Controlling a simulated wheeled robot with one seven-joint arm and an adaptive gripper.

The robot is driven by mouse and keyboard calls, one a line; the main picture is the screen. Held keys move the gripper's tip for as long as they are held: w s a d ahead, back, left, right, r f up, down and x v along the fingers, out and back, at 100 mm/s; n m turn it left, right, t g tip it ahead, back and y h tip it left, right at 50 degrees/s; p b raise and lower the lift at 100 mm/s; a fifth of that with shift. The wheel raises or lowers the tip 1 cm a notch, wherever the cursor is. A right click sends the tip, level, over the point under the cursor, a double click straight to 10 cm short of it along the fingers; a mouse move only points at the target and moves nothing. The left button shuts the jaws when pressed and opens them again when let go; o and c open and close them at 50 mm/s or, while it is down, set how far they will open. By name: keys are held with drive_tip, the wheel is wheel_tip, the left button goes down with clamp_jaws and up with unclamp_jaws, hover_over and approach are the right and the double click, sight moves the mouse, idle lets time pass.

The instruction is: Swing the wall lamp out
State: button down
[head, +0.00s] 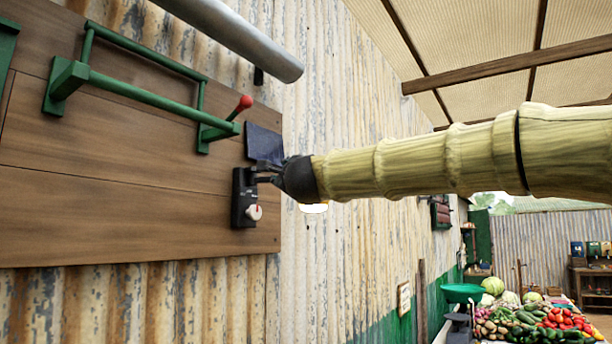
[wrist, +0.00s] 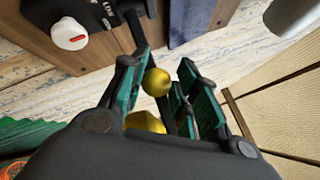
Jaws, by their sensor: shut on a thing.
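The wall lamp has a black base (head: 240,190) on the wooden wall board, with a white knob (head: 254,212) on it; the knob has a red mark in the wrist view (wrist: 69,33). A dark arm (wrist: 134,28) runs from the base towards my gripper. My gripper (head: 264,174) is beside the base; its green-padded fingers (wrist: 167,88) are closed on a brass ball knob (wrist: 157,82) of the lamp. A second brass part (wrist: 145,122) shows closer to the palm. A bright glow (head: 313,208) shows below my wrist; my gripper hides most of the lamp head.
A green metal frame (head: 140,92) with a red-knobbed lever (head: 240,106) is on the board (head: 110,220) to the left. A dark square panel (head: 264,143) sits just above my gripper. A grey pipe (head: 240,35) crosses overhead. Vegetables (head: 545,325) lie far off at lower right.

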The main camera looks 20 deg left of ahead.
drive_tip(key=shift+s+a+f, duration=0.3)
drive_tip(key=shift+s, duration=0.2)
drive_tip(key=shift+s+a+f, duration=0.25)
drive_tip(key=shift+s+f, duration=0.05)
drive_tip(key=shift+s, duration=0.25)
drive_tip(key=c, duration=1.2)
unclamp_jaws()
drive_tip(key=shift+a+r, duration=0.1)
drive_tip(key=shift+c, duration=0.2)
drive_tip(key=shift+o, duration=0.4)
drive_tip(key=shift+a, duration=0.15)
drive_tip(key=v, duration=1.2)
drive_tip(key=shift+d+r, duration=0.3)
drive_tip(key=shift+d, duration=0.05)
